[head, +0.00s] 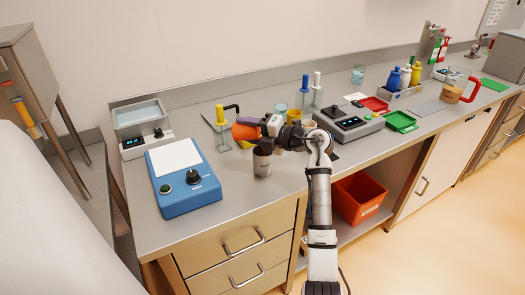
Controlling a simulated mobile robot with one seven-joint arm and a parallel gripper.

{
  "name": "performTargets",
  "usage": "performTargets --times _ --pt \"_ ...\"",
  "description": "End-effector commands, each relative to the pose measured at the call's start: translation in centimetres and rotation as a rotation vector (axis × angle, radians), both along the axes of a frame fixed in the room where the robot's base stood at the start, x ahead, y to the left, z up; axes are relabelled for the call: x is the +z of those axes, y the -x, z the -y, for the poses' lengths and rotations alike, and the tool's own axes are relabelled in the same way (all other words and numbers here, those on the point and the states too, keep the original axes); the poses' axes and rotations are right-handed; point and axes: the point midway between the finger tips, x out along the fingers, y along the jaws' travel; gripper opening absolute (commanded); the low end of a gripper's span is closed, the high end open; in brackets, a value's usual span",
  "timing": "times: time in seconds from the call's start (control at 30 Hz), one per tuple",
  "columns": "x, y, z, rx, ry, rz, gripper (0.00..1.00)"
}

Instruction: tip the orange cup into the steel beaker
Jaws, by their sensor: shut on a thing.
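The orange cup (246,129) is in my gripper (262,127), above the steel bench top. It is tilted well over on its side, with its wide end toward the left. The steel beaker (262,163) stands upright on the bench just below my gripper and slightly right of the cup. The cup is apart from the beaker and above it. My gripper partly covers the cup's right side. I cannot see into the cup or the beaker, and no falling powder shows.
A blue device with a white plate (178,165) stands left of the beaker. A grey device (346,122) and green tray (401,121) are to the right. Bare bench lies in front of the beaker.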

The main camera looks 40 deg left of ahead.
Motion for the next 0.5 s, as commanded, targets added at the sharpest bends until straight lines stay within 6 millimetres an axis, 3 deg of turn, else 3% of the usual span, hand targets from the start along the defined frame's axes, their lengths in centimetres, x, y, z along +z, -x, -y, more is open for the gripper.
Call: performTargets --times 0.5 --pt "0.12 -0.1 0.12 -0.001 -0.046 -0.033 0.26"
